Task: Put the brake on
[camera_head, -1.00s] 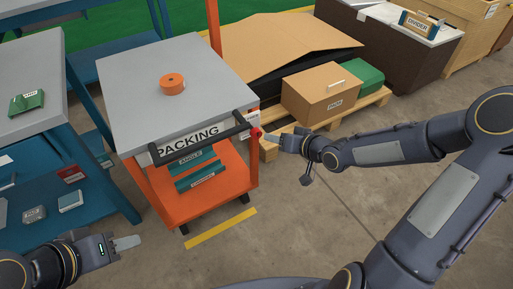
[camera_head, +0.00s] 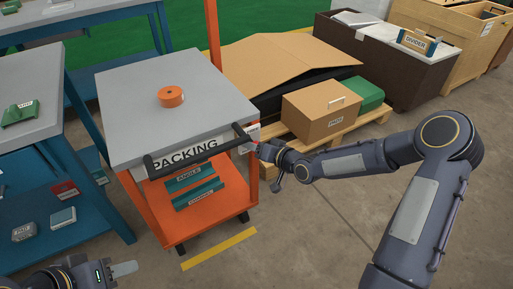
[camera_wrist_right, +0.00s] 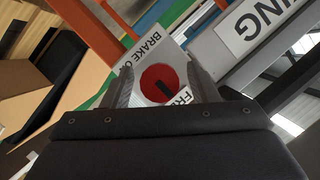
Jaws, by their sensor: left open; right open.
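The brake is a red round knob on a white plate, both clear in the right wrist view: knob (camera_wrist_right: 151,84), plate (camera_wrist_right: 128,76). The plate reads "BRAKE ON" on one side and "FREE" on the other, and the knob's black mark points towards "FREE". The plate (camera_head: 250,130) is at the right end of the handle of the orange packing cart (camera_head: 150,215). My right gripper (camera_wrist_right: 163,88) is open, its fingers on either side of the knob; contact cannot be told. In the head view the right gripper (camera_head: 257,149) mostly hides the knob. My left gripper (camera_head: 124,269) is open and empty, low at the left.
The cart's black handle (camera_head: 190,150) runs along its front edge. An orange roll (camera_head: 171,96) lies on its grey top. A blue bench (camera_head: 40,90) stands to the left. A pallet with a cardboard box (camera_head: 318,115) is behind on the right. Floor in front is clear.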

